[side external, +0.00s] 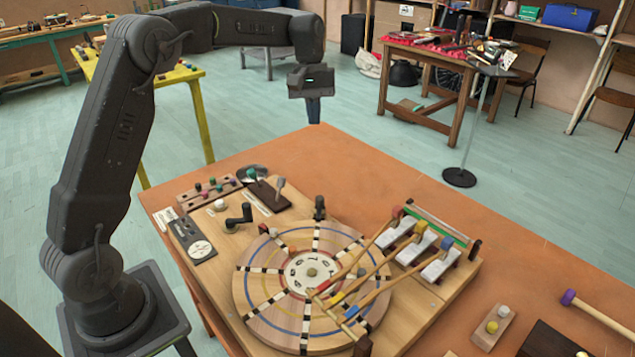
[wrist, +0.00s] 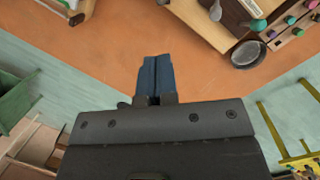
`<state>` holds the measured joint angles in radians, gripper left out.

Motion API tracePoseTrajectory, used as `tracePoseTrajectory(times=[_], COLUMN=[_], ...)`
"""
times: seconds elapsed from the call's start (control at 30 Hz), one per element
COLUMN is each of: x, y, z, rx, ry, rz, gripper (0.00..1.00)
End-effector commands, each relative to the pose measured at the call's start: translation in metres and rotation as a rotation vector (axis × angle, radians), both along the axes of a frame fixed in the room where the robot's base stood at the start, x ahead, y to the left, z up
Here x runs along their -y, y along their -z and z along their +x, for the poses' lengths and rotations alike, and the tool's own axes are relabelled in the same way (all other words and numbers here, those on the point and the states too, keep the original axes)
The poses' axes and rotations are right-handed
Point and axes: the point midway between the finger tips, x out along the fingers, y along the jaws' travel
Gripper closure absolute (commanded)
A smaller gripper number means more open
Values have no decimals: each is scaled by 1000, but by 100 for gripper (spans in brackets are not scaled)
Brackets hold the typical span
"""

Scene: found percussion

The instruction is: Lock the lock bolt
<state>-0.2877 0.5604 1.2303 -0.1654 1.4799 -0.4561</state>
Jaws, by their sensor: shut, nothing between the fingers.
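My gripper (side external: 314,118) hangs high above the table's far edge, behind the percussion board, touching nothing. In the wrist view its blue fingers (wrist: 155,78) are shut together with nothing between them. I cannot tell for certain which part is the lock bolt. A dark upright knob (side external: 319,208) stands at the far rim of the striped wooden wheel (side external: 262,315) and may be it. Whether the bolt is locked cannot be told.
A lever on a dark base (side external: 270,196), a black crank (side external: 238,219) and a row of coloured knobs (side external: 210,190) are on the board's left. Coloured mallets (side external: 375,245) lie over the wheel towards metal bars (side external: 440,262). The orange table (side external: 430,205) is clear behind the board.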

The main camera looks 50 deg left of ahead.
Motion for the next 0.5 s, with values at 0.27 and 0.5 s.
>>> tracePoseTrajectory(times=[0.27,0.5], x=[-40,-53], y=[62,86], z=[36,44], rx=[-135,-186], ry=[-142,-192], rz=[-66,-91], gripper=[100,100])
